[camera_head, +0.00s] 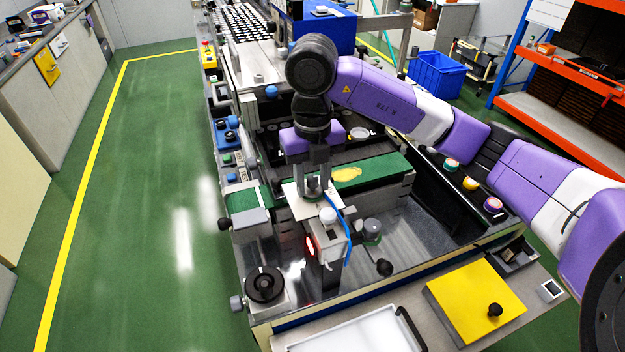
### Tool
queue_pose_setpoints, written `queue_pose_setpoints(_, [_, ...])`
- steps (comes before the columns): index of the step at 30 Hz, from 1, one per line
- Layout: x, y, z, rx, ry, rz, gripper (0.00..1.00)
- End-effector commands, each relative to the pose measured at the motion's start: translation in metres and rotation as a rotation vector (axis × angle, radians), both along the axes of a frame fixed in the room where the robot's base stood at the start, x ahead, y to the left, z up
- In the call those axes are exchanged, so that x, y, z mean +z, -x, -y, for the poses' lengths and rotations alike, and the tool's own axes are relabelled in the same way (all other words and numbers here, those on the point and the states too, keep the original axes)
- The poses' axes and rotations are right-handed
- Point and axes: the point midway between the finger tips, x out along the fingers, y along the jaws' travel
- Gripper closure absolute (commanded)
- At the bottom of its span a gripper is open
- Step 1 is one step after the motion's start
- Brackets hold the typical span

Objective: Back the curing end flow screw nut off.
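My gripper (313,186) points straight down at the middle of the machine, over a white plate beside the green conveyor belt. Just below and to the right of the fingertips, a pale round knob (327,215) stands on a grey block with a red light and a blue hose. I cannot tell for sure which part is the curing end flow screw nut. The fingers and plate may hide it.
The green belt (385,173) carries a yellow piece (348,174). A black handwheel (265,284) stands at the front left, and a black ball knob (384,267) at the right. A yellow plate (475,300) and white tray (350,335) lie in front. Green floor is free at left.

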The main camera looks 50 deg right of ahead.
Motion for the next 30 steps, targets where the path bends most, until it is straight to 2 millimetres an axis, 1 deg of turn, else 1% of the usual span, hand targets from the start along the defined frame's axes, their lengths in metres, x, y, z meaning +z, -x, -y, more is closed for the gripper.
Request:
queue_pose_setpoints(1, [0.0002,0.0001,0.0001,0.0,0.0,0.0,0.9])
queue_pose_setpoints(3, [0.0002,0.0001,0.0001,0.0,0.0,0.0,1.0])
queue_pose_setpoints(8, [-0.0006,-0.0001,0.0003,0.007,0.001,0.0,1.0])
queue_pose_setpoints(14, [-0.0034,-0.0003,0.0008,0.064,0.003,0.0,1.0])
queue_pose_setpoints(20, [-0.0065,-0.0004,0.0012,0.192,0.003,-0.001,1.0])
queue_pose_setpoints(30, [-0.0074,-0.0007,0.0011,0.507,0.006,0.0,1.0])
